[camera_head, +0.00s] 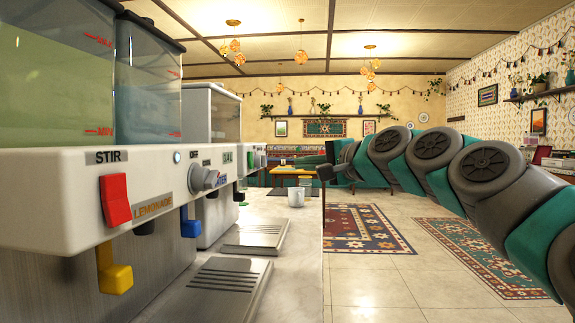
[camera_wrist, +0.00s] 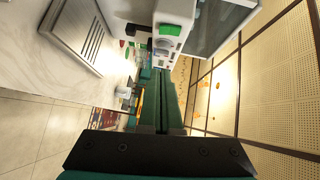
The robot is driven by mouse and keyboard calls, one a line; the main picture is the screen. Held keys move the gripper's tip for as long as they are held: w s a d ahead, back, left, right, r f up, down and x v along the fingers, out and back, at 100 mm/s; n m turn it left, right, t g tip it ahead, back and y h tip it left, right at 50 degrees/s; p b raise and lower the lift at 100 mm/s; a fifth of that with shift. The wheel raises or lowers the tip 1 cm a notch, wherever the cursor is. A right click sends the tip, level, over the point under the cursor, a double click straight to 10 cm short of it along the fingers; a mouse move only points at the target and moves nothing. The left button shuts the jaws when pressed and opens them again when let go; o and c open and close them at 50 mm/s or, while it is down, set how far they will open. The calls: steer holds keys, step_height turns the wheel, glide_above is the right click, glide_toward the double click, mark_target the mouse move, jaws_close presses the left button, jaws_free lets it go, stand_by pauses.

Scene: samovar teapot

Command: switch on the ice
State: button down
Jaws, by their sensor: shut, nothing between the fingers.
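A white drink dispenser (camera_head: 75,190) fills the left of the head view. It has a red STIR switch (camera_head: 115,200), a LEMONADE label, a yellow tap lever (camera_head: 114,272), a blue lever (camera_head: 190,224) and a grey knob (camera_head: 203,178) by the word OFF. No readable ICE label shows. A second dispenser (camera_head: 214,112) stands behind it. In the wrist view, turned sideways, a machine front carries a green switch (camera_wrist: 170,30). My gripper (camera_head: 318,165) is shut and empty, apart from the dispensers. Its dark green fingers also show in the wrist view (camera_wrist: 162,85).
Ribbed drip trays (camera_head: 232,285) lie on the pale counter (camera_head: 290,300). A white mug (camera_head: 296,197) stands farther along it. Open tiled floor with patterned rugs (camera_head: 365,228) lies to the right. A yellow table (camera_head: 282,172) is beyond.

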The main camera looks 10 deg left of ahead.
steer(key=s+a+p+x, duration=0.1)
steer(key=s+a+x, duration=0.1)
steer(key=x, duration=0.9)
steer(key=shift+w+a+f, duration=0.15)
steer(key=shift+a, duration=0.1)
steer(key=shift+f, duration=0.1)
steer(key=shift+a+f, duration=0.1)
steer(key=shift+a, duration=0.2)
steer(key=b, duration=0.2)
glide_toward(253, 167)
steer(key=d+f, duration=0.2)
steer(key=d, duration=0.4)
steer(key=shift+s+d, duration=0.25)
steer(key=shift+s, duration=0.6)
